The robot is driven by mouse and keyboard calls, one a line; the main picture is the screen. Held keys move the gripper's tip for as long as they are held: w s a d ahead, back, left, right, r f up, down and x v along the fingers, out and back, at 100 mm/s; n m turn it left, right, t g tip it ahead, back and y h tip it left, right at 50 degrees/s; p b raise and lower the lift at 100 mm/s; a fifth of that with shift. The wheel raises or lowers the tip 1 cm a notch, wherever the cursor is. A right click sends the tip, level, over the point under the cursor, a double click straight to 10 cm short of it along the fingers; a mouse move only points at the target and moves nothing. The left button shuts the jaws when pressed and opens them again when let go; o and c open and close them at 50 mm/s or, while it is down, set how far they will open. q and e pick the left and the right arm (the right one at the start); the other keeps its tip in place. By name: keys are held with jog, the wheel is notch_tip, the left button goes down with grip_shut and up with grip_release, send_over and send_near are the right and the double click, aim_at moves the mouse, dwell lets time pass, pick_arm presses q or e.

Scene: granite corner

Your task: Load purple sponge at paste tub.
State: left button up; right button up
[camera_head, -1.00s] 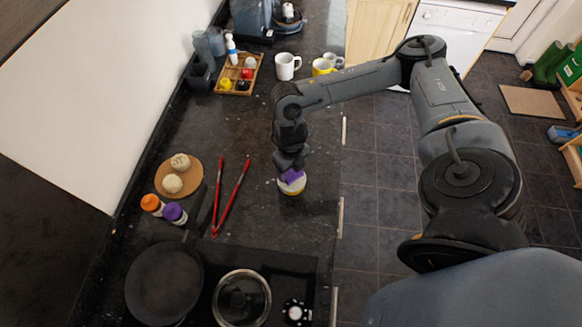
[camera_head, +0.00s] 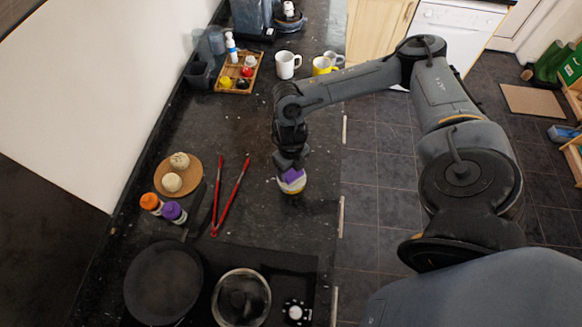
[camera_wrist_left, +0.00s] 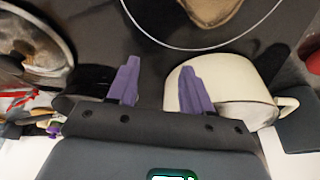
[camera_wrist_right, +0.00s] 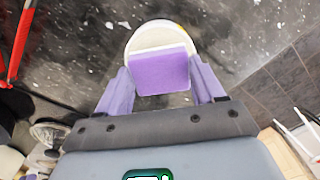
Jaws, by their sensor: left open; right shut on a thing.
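My right gripper (camera_head: 289,169) is shut on the purple sponge (camera_head: 293,176) above the worktop. In the right wrist view, the sponge (camera_wrist_right: 160,72) shows as a purple block with a pale far edge between the fingers. The round white paste tub (camera_head: 292,187) is directly at the sponge, low on the counter. Its pale rim (camera_wrist_right: 158,32) shows behind the sponge in the right wrist view. I cannot tell whether sponge and tub touch. My left gripper (camera_wrist_left: 160,88) is open, with nothing between its fingers, and is out of the head view.
Red-handled tongs (camera_head: 231,198) lie left of the tub. A round board (camera_head: 190,184) with two pale balls, two capped bottles, a black pan (camera_head: 163,283) and a steel pot (camera_head: 242,297) are farther left and nearer. Mugs (camera_head: 287,65) stand at the back. The counter's right edge is close.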

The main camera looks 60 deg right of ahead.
aim_at(291, 171)
pick_arm(q)
jog(key=shift+a+f, duration=0.1)
jog(key=shift+f, duration=0.2)
pick_arm(e)
jog(key=shift+f, duration=0.4)
pick_arm(q)
jog(key=shift+b, duration=0.3)
pick_arm(e)
jog(key=shift+f, duration=0.15)
dwell(0.6)
notch_tip(291, 171, up, 6)
jog(key=p, duration=0.6)
jog(key=shift+r, duration=0.55)
pick_arm(q)
notch_tip(291, 171, up, 6)
jog(key=shift+r, duration=0.15)
pick_arm(e)
jog(key=shift+m, duration=0.3)
